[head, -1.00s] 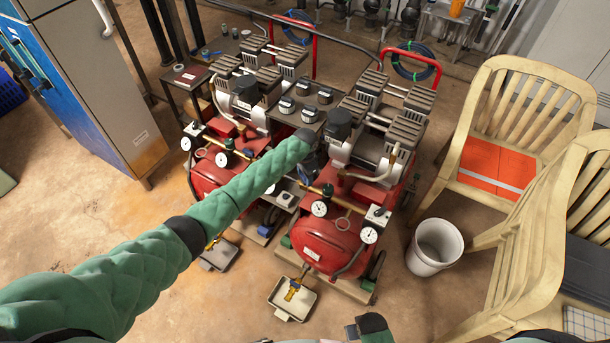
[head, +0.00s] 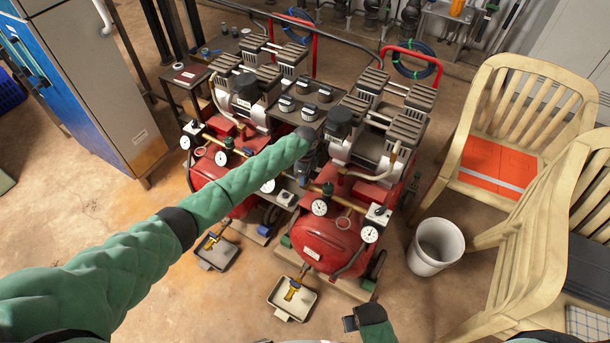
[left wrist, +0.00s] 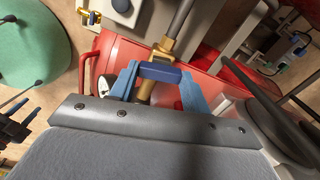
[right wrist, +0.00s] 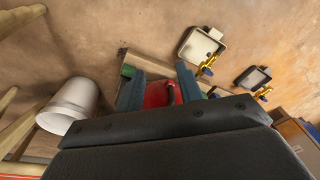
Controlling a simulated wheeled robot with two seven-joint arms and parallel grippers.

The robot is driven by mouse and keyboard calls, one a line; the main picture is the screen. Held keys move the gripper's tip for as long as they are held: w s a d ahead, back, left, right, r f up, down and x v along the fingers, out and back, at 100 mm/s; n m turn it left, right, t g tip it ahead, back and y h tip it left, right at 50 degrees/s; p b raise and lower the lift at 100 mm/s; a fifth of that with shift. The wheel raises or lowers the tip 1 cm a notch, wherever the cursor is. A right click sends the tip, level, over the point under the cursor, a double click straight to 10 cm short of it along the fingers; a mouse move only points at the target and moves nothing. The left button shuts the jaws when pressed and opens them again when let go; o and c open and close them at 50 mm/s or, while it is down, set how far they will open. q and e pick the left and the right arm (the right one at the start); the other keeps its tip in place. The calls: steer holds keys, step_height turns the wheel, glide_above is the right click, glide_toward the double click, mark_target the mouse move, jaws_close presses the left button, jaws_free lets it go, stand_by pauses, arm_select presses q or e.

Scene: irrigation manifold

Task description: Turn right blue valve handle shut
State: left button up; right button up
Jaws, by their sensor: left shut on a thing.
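In the left wrist view a blue valve handle (left wrist: 160,73) sits on a brass valve (left wrist: 147,92) above a red tank. The fingers of my left gripper (left wrist: 159,70) are on both ends of the handle, shut on it. In the head view my left arm reaches to the compressors, and its hand hides the handle and valve; I cannot tell there which machine it belongs to. My right gripper (right wrist: 158,78) is open and empty, with its fingers apart above the floor. It also shows at the bottom of the head view (head: 368,318).
Two red compressors (head: 320,245) stand side by side with gauges and hoses. Trays (head: 283,312) with brass fittings lie before them. A white bucket (head: 420,262) and cream chairs (head: 540,240) stand at right; a cabinet (head: 100,80) stands at left. Floor at front left is clear.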

arm_select(q)
steer(key=shift+m, duration=1.1)
arm_select(e)
step_height(320, 180, up, 3)
steer(key=shift+a+f, duration=0.1)
steer(key=shift+f, duration=0.05)
steer(key=shift+w, duration=0.15)
arm_select(q)
steer(key=o, duration=1)
steer(key=shift+r+b, duration=0.4)
steer(key=shift+r, duration=0.1)
steer(key=shift+r+b, duration=0.7)
steer(key=shift+r, duration=2.7)
arm_select(e)
step_height(320, 180, up, 7)
steer(key=w, duration=0.1)
steer(key=shift+w+a, duration=0.15)
steer(key=shift+a, duration=0.15)
